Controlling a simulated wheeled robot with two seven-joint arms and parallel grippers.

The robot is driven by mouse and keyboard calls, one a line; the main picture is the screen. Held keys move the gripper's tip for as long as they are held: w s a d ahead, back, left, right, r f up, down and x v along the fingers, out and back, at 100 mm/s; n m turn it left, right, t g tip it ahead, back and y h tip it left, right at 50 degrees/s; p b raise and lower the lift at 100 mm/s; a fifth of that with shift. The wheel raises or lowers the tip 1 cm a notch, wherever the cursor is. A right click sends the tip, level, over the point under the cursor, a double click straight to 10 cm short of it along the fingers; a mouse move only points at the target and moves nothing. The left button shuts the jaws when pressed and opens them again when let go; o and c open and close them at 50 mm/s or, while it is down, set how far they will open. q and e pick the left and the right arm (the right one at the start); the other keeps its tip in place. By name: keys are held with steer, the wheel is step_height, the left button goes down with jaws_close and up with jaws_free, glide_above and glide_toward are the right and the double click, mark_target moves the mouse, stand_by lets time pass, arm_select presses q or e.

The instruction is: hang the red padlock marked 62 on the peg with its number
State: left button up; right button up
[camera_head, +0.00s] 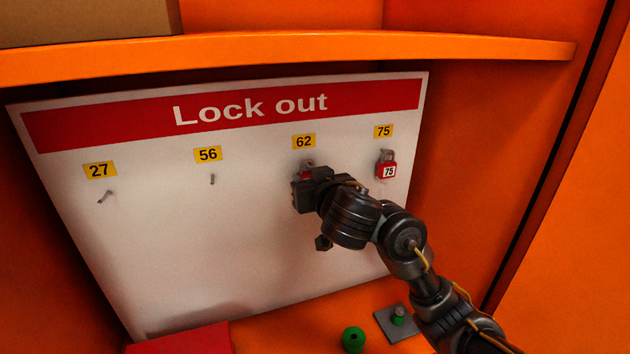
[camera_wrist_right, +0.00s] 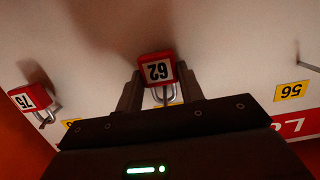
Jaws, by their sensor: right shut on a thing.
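The red padlock marked 62 (camera_wrist_right: 157,69) is between the fingers of my right gripper (camera_wrist_right: 160,92), which is shut on it. In the head view my right gripper (camera_head: 306,185) is at the board just below the yellow 62 label (camera_head: 304,141), and only a bit of the red padlock (camera_head: 306,174) shows. The 62 peg is hidden behind the gripper and padlock, so I cannot tell whether the shackle is around it. The white Lock out board (camera_head: 240,240) leans at the back. My left gripper is not in view.
A red padlock marked 75 (camera_head: 387,170) hangs under the 75 label. The 27 peg (camera_head: 105,197) and 56 peg (camera_head: 213,179) are bare. Below are a green ball-like thing (camera_head: 353,339), a grey plate (camera_head: 389,326) and a red item (camera_head: 190,340). An orange shelf (camera_head: 300,50) overhangs the board.

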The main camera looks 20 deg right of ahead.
stand_by(0.3)
steer(key=o, duration=1.1)
steer(key=p+v, duration=0.8)
steer(key=v, duration=0.3)
steer(key=shift+f, duration=0.15)
